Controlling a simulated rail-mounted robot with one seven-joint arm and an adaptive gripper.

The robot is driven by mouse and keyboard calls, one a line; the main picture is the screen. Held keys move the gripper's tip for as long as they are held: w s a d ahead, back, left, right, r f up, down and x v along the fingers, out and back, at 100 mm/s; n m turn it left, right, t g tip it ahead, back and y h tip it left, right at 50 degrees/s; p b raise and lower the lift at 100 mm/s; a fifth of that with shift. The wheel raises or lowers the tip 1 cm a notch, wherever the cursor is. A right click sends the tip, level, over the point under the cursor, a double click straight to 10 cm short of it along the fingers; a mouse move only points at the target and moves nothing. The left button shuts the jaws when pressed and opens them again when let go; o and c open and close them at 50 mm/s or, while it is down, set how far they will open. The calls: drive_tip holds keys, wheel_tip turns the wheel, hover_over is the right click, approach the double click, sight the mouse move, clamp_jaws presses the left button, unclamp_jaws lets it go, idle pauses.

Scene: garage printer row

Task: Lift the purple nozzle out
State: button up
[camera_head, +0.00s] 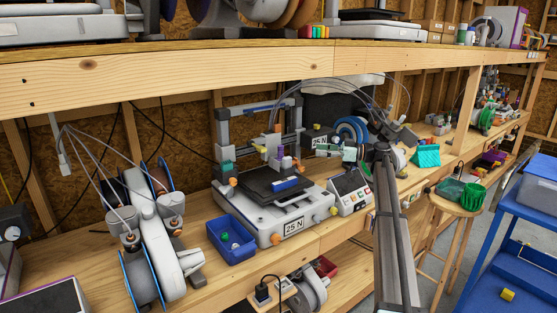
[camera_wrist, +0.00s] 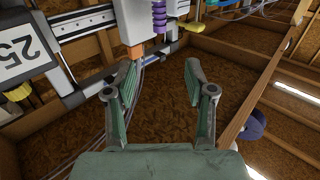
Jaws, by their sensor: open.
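The purple nozzle (camera_head: 278,153) shows as a small purple piece at the print head of the printer (camera_head: 250,215) labelled 25 N. In the wrist view a ribbed purple part (camera_wrist: 159,15) stands at the top edge, partly cut off, beside a light grey block with an orange tip. The purple part lies beyond the fingertips.
A blue bin (camera_head: 214,234) with small green and white parts stands in front of the printer. A spool unit (camera_head: 145,235) is to the left. A control screen box (camera_head: 350,190) is to the right. A shelf (camera_head: 200,72) runs overhead, and cables arch above the printer.

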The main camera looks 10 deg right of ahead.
drive_tip(key=p, duration=0.3)
approach(282, 146)
drive_tip(key=x, duration=0.5)
drive_tip(key=p+x, duration=0.2)
drive_tip(key=x, duration=0.3)
drive_tip(key=shift+f+p, duration=0.4)
drive_tip(key=shift+w+a+f, duration=0.15)
drive_tip(key=shift+a, duration=0.1)
clamp_jaws()
